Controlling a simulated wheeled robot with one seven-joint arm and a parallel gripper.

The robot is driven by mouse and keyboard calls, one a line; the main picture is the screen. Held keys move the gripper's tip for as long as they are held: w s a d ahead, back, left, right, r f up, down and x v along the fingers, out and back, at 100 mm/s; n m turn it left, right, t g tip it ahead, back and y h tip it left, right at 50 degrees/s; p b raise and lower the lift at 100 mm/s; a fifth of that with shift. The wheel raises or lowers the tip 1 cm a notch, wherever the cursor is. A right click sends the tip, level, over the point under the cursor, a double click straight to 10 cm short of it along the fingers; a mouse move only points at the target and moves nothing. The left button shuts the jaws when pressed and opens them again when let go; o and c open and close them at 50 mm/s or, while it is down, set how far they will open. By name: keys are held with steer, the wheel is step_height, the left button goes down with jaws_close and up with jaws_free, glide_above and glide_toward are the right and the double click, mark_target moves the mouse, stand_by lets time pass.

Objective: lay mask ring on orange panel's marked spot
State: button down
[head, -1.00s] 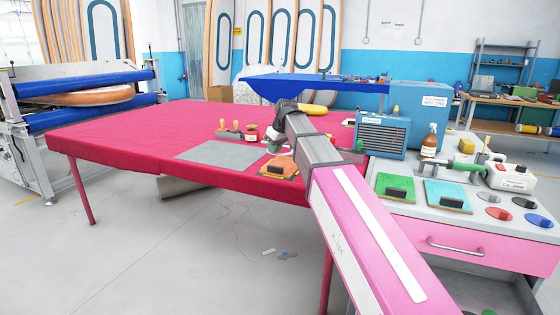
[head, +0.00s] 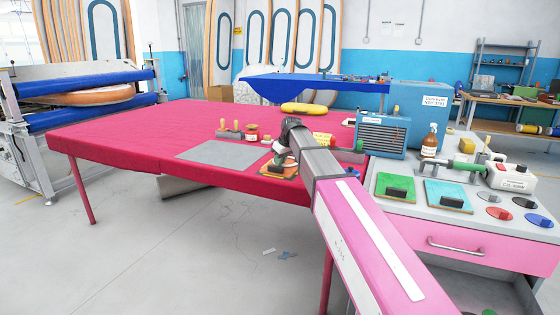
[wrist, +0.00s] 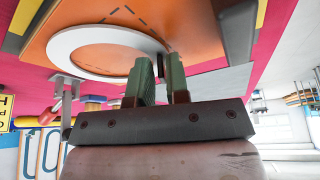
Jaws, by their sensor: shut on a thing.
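The white mask ring (wrist: 68,52) shows in the wrist view, its rim pinched between the green-padded fingertips of my gripper (wrist: 160,74). The ring lies flat over the orange panel (wrist: 190,30); whether it touches or hovers just above is hard to tell.
A grey sheet (head: 218,154) lies on the red table (head: 130,140) left of the panel. A yellow roll (head: 304,108) lies farther back. Green (head: 395,187) and teal (head: 448,195) panels lie on the cart at right.

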steer(key=shift+f, duration=0.1)
steer(key=c, duration=1.1)
jaws_free()
steer(key=v, duration=1.2)
